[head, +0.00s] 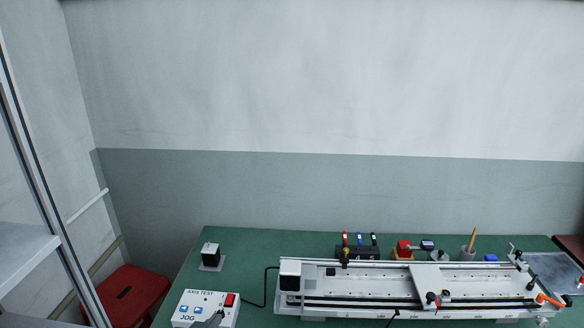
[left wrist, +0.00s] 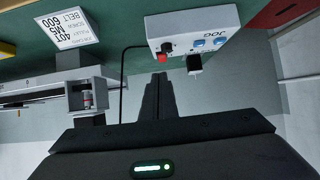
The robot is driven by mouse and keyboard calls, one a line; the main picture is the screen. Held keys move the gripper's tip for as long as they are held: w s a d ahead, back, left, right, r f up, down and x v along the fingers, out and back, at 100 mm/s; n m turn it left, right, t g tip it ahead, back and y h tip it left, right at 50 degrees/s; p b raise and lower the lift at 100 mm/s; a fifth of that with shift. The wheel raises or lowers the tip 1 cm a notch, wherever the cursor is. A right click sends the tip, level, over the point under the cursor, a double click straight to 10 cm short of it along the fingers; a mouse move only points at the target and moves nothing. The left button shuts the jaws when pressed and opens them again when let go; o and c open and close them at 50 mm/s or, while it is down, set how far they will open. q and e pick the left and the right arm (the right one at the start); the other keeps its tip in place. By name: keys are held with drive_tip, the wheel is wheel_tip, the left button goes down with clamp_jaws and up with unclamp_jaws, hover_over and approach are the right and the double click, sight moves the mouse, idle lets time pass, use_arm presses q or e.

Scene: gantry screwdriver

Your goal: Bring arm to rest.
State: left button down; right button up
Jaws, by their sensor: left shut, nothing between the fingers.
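In the left wrist view the left gripper's dark fingers (left wrist: 159,79) are together and empty. The box (left wrist: 200,28) lies beyond the fingertips there; I cannot tell the exact gap. The white gantry rail unit (head: 400,272) lies along the front of the green table, and its end (left wrist: 60,92) is at the left of the left wrist view. My right gripper is not in view.
The green table (head: 240,245) holds a small black-and-white block (head: 211,256) at back left and a row of small tools behind the gantry. A black cable (head: 266,287) joins box and gantry. A red stool (head: 133,290) and a metal-framed shelf (head: 30,245) stand at left.

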use_arm(q)
drive_tip(key=s+f+m+g, duration=0.1)
drive_tip(key=s+f+g, duration=0.15)
drive_tip(key=s, duration=1.05)
drive_tip(key=s+f+g, duration=0.2)
drive_tip(key=s+g, duration=0.1)
drive_tip(key=s, duration=1)
drive_tip(key=s+f+m+g, duration=0.1)
drive_tip(key=s+f+g, duration=0.2)
drive_tip(key=s, duration=0.9)
wheel_tip(320, 180, down, 29)
drive_tip(key=g+b, duration=0.1)
drive_tip(key=b, duration=0.1)
drive_tip(key=s+a+f+g+b, duration=0.1)
drive_tip(key=s+a+f+b, duration=0.1)
drive_tip(key=s+f, duration=1.7)
wheel_tip(320, 180, down, 2)
drive_tip(key=shift+s+a+f, duration=0.1)
drive_tip(key=shift+s+a, duration=0.15)
drive_tip(key=shift+a, duration=0.15)
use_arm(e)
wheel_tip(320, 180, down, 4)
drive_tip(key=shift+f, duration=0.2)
use_arm(q)
drive_tip(key=shift+g, duration=0.25)
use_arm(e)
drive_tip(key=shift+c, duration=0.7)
